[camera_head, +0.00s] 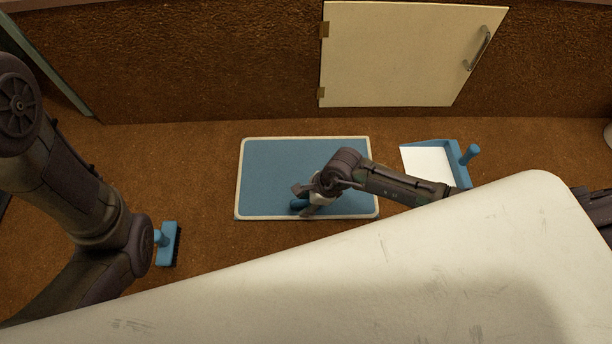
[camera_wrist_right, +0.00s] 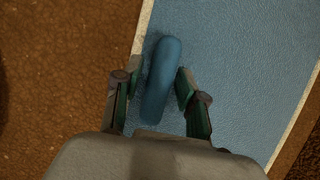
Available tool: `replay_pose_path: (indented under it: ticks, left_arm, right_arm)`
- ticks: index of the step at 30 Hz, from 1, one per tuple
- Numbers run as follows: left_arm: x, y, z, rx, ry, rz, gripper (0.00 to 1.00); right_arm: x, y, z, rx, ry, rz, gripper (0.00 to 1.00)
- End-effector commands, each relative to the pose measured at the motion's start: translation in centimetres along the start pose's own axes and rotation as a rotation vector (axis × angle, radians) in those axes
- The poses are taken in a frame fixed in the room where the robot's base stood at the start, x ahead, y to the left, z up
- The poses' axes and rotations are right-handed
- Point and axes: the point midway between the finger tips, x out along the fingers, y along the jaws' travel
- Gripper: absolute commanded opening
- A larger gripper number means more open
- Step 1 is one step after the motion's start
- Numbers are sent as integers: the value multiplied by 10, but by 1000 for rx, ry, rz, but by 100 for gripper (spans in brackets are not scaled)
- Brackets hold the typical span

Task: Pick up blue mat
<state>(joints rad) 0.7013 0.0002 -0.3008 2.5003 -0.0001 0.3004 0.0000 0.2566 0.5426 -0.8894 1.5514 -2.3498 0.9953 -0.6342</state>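The blue mat (camera_head: 275,165) is a rectangle with a pale border, lying flat on the brown floor in the middle of the head view. It also fills much of the right wrist view (camera_wrist_right: 240,50). A rounded blue bar (camera_wrist_right: 162,75) stands out at the mat's near edge; whether it is part of the mat I cannot tell. My right gripper (camera_head: 304,199) is low over the near part of the mat. In the right wrist view the gripper (camera_wrist_right: 158,82) has its fingers apart, one on each side of the bar, with small gaps showing. My left gripper is out of view.
A blue dustpan-like thing (camera_head: 462,172) with a white face (camera_head: 425,163) lies right of the mat. A small blue brush (camera_head: 168,244) lies to the left. A pale cabinet door (camera_head: 400,55) is in the panel behind. Bare floor surrounds the mat.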

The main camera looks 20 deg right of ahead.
Motion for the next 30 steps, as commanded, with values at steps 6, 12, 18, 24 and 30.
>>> replay_pose_path:
  ticks: [6,12,18,24,30]
  left_arm:
    - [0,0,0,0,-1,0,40]
    - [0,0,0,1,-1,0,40]
    - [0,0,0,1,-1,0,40]
    - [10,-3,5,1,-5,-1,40]
    - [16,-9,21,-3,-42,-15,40]
  right_arm:
    - [0,0,0,0,0,0,0]
    - [0,-1,1,-1,-1,-2,0]
    - [-1,-1,1,-1,-1,-2,0]
    - [-16,-1,7,-1,-1,-2,0]
    - [-42,-1,18,-2,-1,-2,0]
